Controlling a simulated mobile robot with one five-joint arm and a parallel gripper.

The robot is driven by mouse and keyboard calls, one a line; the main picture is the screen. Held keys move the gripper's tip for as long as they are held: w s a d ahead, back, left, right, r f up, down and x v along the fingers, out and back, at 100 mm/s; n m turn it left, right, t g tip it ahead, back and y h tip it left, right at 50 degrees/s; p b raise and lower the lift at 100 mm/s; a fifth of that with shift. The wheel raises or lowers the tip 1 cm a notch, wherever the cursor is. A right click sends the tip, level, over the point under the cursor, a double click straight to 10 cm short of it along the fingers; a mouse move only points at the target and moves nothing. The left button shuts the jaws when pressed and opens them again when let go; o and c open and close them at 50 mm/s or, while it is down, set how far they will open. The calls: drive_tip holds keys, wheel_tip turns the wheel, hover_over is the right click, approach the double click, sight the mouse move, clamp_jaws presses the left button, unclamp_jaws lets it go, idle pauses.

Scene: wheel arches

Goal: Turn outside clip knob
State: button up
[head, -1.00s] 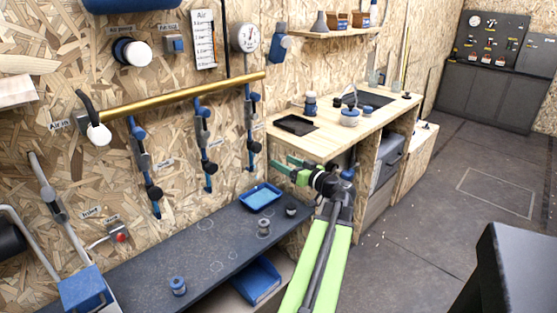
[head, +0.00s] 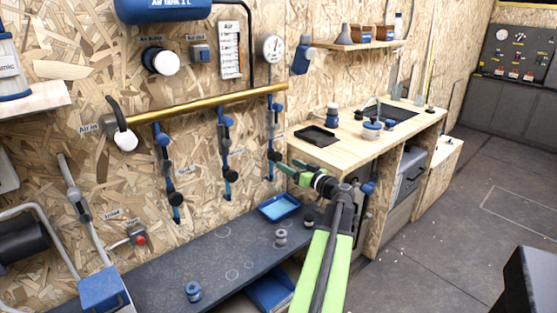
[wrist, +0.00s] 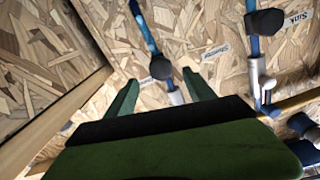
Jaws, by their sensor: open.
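Three blue hoses with dark clip knobs hang from a brass pipe on the wall. The right hose's dark knob (head: 275,156) is nearest my gripper (head: 284,169). In the wrist view this knob (wrist: 161,67) shows between and beyond the two green fingertips, with no visible contact. My gripper is open and empty. The middle hose's knob (head: 230,175) and the left hose's knob (head: 174,199) are farther left.
The brass pipe (head: 200,108) runs along the wall above. Below is a dark bench (head: 215,240) with a blue tray (head: 279,206) and small knobbed pieces. A wooden counter (head: 350,150) with a sink stands close on the right. A wooden edge crosses the wrist view's left side.

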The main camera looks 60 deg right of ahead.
sight(279, 159)
drive_tip(key=x, duration=0.7)
